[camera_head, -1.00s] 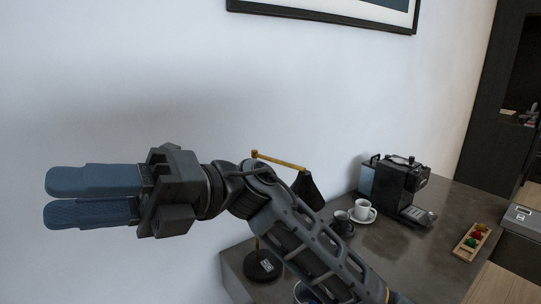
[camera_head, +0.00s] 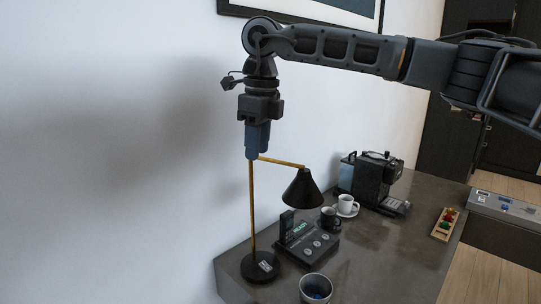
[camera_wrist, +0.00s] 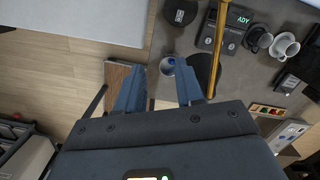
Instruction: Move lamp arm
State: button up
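The black desk lamp has a round base (camera_head: 261,267), a thin gold pole (camera_head: 252,215) and a gold lamp arm (camera_head: 284,162) reaching right to a black cone shade (camera_head: 303,190). My gripper (camera_head: 257,155) points down at the top of the pole in the head view; contact cannot be told. In the wrist view my gripper (camera_wrist: 158,66) has its two blue fingers apart, with nothing held between them. A gold rod of the lamp (camera_wrist: 220,45) lies right of the right finger, outside the gap. The dark shade (camera_wrist: 207,70) is partly hidden behind that finger.
The wall is close behind the lamp.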

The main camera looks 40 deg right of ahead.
jog(key=d+r+m+h, duration=0.1)
jog(key=d+r+h, duration=0.15)
jog(key=d, duration=0.35)
jog(key=p+x, duration=0.1)
jog(key=x, duration=0.6)
jog(key=shift+s+d, duration=0.2)
jog(key=shift+r, duration=0.1)
jog(key=shift+c, duration=0.3)
grip_shut()
dwell(0.5)
